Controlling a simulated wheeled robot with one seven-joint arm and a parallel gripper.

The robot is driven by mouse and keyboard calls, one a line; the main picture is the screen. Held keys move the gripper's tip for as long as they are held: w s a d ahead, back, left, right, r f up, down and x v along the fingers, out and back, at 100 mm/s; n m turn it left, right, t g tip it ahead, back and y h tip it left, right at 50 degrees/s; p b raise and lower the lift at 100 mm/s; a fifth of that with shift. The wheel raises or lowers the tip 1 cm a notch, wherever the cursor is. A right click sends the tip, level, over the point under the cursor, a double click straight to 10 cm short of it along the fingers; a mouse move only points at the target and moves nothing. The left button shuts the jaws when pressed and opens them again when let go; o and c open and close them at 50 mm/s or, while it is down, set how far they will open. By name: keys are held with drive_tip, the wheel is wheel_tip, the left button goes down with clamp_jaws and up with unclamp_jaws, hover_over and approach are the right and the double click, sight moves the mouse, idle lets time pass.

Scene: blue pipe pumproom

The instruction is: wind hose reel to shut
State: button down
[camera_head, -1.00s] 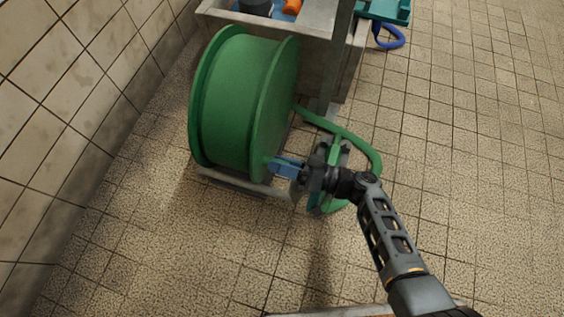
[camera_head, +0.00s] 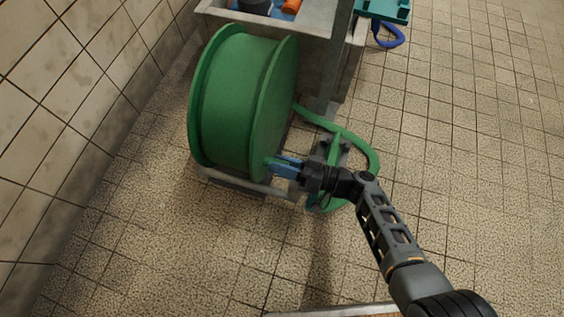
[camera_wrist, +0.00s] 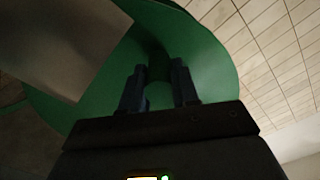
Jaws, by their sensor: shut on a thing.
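The green hose reel (camera_head: 232,98) stands on a low grey base on the tiled floor, left of centre in the head view. Its right flange (camera_head: 277,100) faces my arm. My gripper (camera_head: 276,164) is at the lower part of that flange, with its blue fingers shut on the reel's green handle. In the wrist view the two fingers (camera_wrist: 160,85) stand on either side of the dark green handle (camera_wrist: 158,66), in front of the green flange (camera_wrist: 212,58). The handle is mostly hidden by the fingers in the head view.
A green hose (camera_head: 372,150) loops on the floor behind my wrist. A grey trough (camera_head: 318,40) with blue and orange items stands behind the reel. A tiled wall (camera_head: 70,110) rises on the left. The floor at right is clear.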

drive_tip(key=c, duration=0.8)
unclamp_jaws()
drive_tip(key=shift+c, duration=0.2)
drive_tip(key=shift+d, duration=0.15)
drive_tip(key=p+v, duration=0.1)
drive_tip(key=v, duration=0.6)
drive_tip(key=shift+s+d, duration=0.15)
drive_tip(key=shift+d, duration=0.1)
drive_tip(key=shift+c, duration=0.4)
